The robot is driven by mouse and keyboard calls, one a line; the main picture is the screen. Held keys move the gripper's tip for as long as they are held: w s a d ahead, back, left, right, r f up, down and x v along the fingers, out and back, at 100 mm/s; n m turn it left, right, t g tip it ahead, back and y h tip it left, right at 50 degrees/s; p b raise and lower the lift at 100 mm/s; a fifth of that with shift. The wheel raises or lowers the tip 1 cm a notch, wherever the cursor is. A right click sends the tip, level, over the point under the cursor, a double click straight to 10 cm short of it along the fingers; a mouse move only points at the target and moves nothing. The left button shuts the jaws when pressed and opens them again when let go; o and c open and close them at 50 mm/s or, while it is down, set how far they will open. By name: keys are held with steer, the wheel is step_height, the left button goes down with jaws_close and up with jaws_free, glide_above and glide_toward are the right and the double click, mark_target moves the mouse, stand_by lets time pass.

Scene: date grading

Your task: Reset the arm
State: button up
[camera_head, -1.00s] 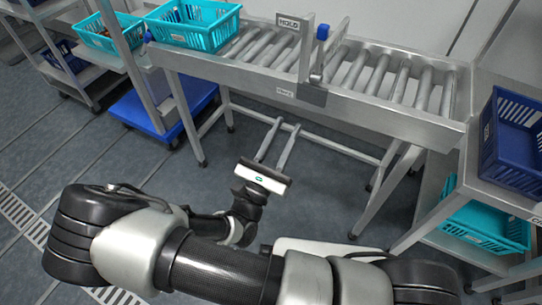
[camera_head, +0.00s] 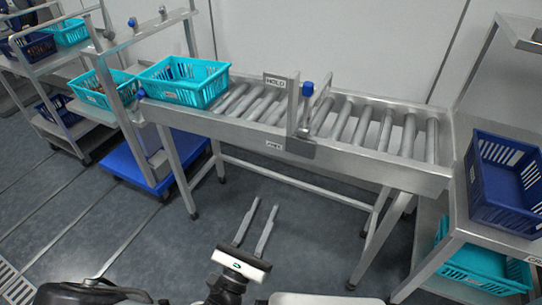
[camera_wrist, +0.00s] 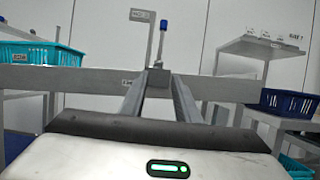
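My gripper (camera_head: 254,226) is at the bottom middle of the head view, in front of the roller conveyor and over the floor. Its two long fingers stand apart with nothing between them. In the wrist view my gripper (camera_wrist: 158,88) points toward the conveyor's front rail, and the fingers are also apart and empty. Most of my arm is below the head view's lower edge.
A roller conveyor (camera_head: 380,165) with a HOLD gate (camera_head: 296,105) spans the middle. A teal crate (camera_head: 184,82) sits at its left end. A navy crate (camera_head: 502,185) stands on the right bench, with a teal crate (camera_head: 480,262) below. Shelving stands left; floor before the conveyor is clear.

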steer(key=s+d+r+m+g, duration=0.3)
steer(key=d+r+m+g, duration=0.2)
steer(key=d+m+g, duration=0.55)
steer(key=s+d+r+m+g, duration=0.3)
steer(key=d+r+m+g, duration=0.2)
steer(key=d+m+g, duration=0.55)
step_height(320, 180, up, 37)
steer(key=s+a+m+t+y+p, duration=0.1)
steer(key=m+t+y+p, duration=0.4)
steer(key=m+p, duration=0.6)
steer(key=y+p, duration=0.2)
steer(key=p, duration=1)
steer(key=shift+s+t+y, duration=0.3)
steer(key=shift+s, duration=0.05)
